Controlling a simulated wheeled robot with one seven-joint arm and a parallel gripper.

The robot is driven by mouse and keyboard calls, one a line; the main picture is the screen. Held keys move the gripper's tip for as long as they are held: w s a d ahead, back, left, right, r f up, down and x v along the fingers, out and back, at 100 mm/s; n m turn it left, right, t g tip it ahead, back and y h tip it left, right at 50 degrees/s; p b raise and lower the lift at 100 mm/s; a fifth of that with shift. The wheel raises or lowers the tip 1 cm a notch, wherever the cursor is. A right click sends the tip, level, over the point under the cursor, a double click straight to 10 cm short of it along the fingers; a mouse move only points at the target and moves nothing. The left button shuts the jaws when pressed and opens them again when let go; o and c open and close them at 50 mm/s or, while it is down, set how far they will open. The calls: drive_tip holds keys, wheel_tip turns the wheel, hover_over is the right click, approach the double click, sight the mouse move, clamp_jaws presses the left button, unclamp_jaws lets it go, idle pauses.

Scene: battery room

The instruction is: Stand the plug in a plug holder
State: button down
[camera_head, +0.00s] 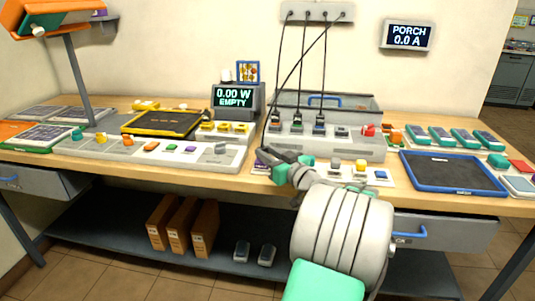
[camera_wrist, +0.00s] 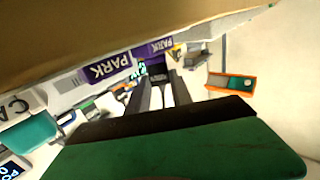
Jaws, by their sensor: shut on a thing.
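My gripper (camera_head: 274,155) is shut at the front edge of the workbench, left of the grey charging box (camera_head: 375,150). A black cable runs from the wall strip down to its fingertips. In the wrist view the two dark fingers (camera_wrist: 160,92) meet at a small dark piece (camera_wrist: 157,71), which looks like the plug; its shape is mostly hidden. Purple labels reading PARK (camera_wrist: 106,68) lie just left of and beyond the fingertips. Several dark sockets line the box's front top; the cabled plug (camera_head: 320,122) and others like it stand there. I cannot tell whether the held plug touches a holder.
A wall strip (camera_head: 318,12) feeds several hanging cables. A meter (camera_head: 233,97) reads 0.00 W EMPTY; a wall display (camera_head: 408,36) reads PORCH 0.0 A. A blue-rimmed tray (camera_head: 455,188) is at right, a yellow-framed tray (camera_head: 163,136) at left. Small coloured blocks crowd the bench.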

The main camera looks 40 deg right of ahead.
drive_tip(key=shift+f, duration=0.25)
drive_tip(key=c, duration=1.4)
unclamp_jaws()
drive_tip(key=shift+c, duration=0.2)
drive_tip(key=shift+s+a+f+b, duration=0.15)
drive_tip(key=shift+s+b, duration=0.75)
drive_tip(key=shift+s, duration=0.6)
drive_tip(key=s+b, duration=0.3)
drive_tip(key=s, duration=0.5)
drive_tip(key=shift+a+r, duration=0.2)
drive_tip(key=shift+a, duration=0.25)
